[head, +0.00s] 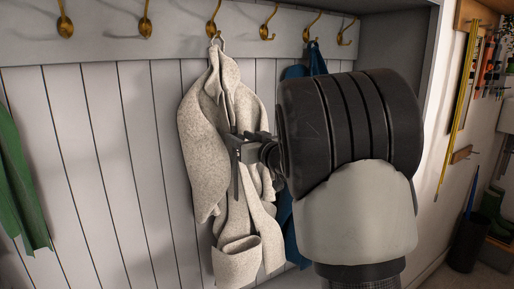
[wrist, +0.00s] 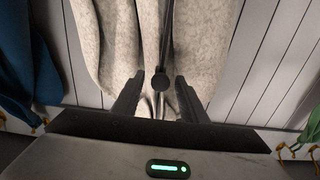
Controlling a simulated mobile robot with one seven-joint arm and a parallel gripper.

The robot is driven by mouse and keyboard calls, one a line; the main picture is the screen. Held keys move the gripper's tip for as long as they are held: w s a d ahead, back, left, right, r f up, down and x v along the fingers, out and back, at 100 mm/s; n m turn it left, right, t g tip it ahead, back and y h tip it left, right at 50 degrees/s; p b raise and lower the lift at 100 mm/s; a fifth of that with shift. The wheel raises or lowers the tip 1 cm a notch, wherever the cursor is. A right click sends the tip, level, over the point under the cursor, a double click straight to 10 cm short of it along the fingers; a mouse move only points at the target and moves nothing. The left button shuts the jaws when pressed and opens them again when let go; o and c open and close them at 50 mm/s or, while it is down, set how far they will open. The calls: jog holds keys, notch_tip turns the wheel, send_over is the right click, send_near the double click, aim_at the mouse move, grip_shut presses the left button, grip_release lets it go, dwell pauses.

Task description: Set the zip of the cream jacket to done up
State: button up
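The cream jacket (head: 205,130) hangs by its collar loop from a brass hook in the head view, and its front fills much of the wrist view (wrist: 210,35). In the wrist view a dark zip line (wrist: 166,35) runs down from the top edge to a round dark zip pull (wrist: 160,81). My gripper (head: 238,148) is at the jacket's upper front. In the wrist view its two fingers (wrist: 160,97) stand apart, one on each side of the pull, with visible gaps. Whether the zip's two sides are joined cannot be told.
A blue garment (head: 317,62) hangs to the right of the jacket, partly behind my arm. A green garment (head: 18,175) hangs at the far left. Brass hooks (head: 145,27) line the rail above. The panelled wall (head: 110,150) left of the jacket is clear.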

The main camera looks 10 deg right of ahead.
jog(key=b+v, duration=0.1)
jog(key=v, duration=1.5)
jog(key=shift+b, duration=0.4)
jog(key=s+d+f+m+g+h+p, duration=0.1)
jog(key=s+d+f+m+g+h, duration=0.15)
jog(key=s+h, duration=0.2)
jog(key=s+d+f+m+g+h, duration=0.1)
jog(key=s+m+g+h, duration=0.15)
jog(key=s, duration=0.35)
jog(key=s+a+f+g, duration=0.3)
jog(key=s+a+f, duration=0.1)
jog(key=s, duration=0.5)
jog(key=s+a+f+n+g+y, duration=0.1)
jog(key=s+a+f+g, duration=0.2)
jog(key=s, duration=0.6)
notch_tip(320, 180, down, 2)
jog(key=shift+a+f+g, duration=0.1)
jog(key=shift+a+g, duration=0.2)
jog(key=shift+a, duration=0.85)
